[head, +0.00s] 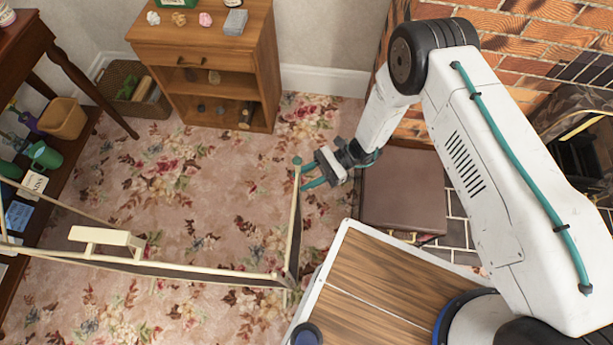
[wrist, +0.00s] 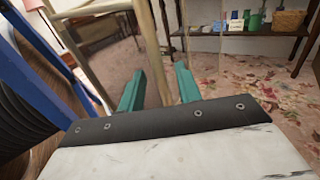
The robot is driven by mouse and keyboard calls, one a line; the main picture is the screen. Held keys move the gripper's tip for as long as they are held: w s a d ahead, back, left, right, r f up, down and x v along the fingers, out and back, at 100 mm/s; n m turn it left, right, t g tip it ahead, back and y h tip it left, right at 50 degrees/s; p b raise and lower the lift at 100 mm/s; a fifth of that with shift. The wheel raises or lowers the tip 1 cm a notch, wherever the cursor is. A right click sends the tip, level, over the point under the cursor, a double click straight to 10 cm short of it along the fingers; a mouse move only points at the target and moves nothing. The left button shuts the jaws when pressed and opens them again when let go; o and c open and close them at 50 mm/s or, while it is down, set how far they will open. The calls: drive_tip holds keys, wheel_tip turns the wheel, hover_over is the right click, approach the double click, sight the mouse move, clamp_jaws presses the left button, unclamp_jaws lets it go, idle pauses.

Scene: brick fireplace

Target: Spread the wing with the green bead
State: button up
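A cream-framed folding screen stands on the carpet, its main panel (head: 180,266) running across the lower left of the head view. A wing (head: 295,225) stands at its right end, angled away from the main panel, with a green bead (head: 297,160) on top of its far post. My gripper (head: 307,174) is at that post, just below the bead, with its teal fingers apart. In the wrist view a cream post (wrist: 150,40) shows between the open fingers (wrist: 158,88). I cannot tell whether either finger touches it. The bead is not visible in the wrist view.
A cream handle block (head: 106,237) sits on the screen's top rail. A brown leather-like box (head: 403,190) lies right of my gripper by the brick fireplace. A wooden cabinet (head: 212,75) stands at the back. Open carpet (head: 190,190) lies left of the wing.

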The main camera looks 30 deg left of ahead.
drive_tip(key=shift+c, duration=0.3)
clamp_jaws()
drive_tip(key=shift+d, duration=0.25)
